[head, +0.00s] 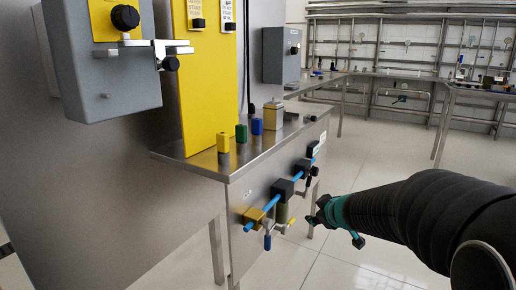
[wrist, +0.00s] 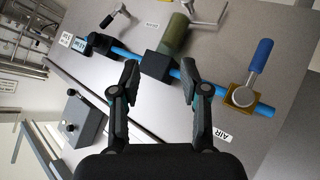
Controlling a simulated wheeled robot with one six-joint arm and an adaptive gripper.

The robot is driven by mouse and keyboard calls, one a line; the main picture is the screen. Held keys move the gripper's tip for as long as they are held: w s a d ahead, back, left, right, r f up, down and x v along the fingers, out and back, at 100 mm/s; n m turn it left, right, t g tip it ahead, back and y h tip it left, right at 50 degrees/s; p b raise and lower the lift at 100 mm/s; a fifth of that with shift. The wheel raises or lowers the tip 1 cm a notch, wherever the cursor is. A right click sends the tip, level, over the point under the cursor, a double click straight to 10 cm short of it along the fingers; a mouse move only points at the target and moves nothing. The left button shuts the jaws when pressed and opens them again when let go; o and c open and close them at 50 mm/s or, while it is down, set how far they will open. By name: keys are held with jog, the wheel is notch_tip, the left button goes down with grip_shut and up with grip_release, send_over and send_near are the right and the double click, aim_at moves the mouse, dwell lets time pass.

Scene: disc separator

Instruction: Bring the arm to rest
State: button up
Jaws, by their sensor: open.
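My gripper (head: 335,220) is at the end of my dark arm, right of the steel cabinet's panel in the head view. In the wrist view, my gripper (wrist: 157,90) has its two fingers apart with nothing held between them. The fingers point at the panel and its blue pipe (wrist: 190,76), apart from the valves as far as I can tell. The blue-handled valve (wrist: 243,93) is on a brass body to the right in the wrist view. An olive cylinder (wrist: 173,36) on a black block is ahead of the fingers.
The steel bench (head: 235,169) carries small yellow (head: 223,143), green (head: 241,133) and blue (head: 257,126) blocks. Grey boxes (head: 105,60) and a yellow panel (head: 205,85) stand behind. Valve handles (head: 268,240) jut from the panel near my gripper. Open tiled floor (head: 340,265) lies below.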

jog(key=s+d+r+m+h, duration=0.2)
jog(key=s+d+m+h, duration=0.25)
jog(key=d, duration=0.25)
jog(key=s+d+f+m+g+h, duration=0.2)
jog(key=s+g, duration=0.1)
jog(key=s, duration=0.7)
jog(key=s+a+m+g+y, duration=0.1)
jog(key=s+a+y, duration=0.1)
jog(key=s+a, duration=0.3)
jog(key=s+a+m+g+y, duration=0.1)
jog(key=s+a, duration=0.4)
jog(key=s, duration=0.8)
jog(key=shift+a+r+y, duration=0.3)
jog(key=shift+r+y, duration=0.15)
jog(key=shift+y, duration=0.3)
jog(key=shift+m, duration=0.25)
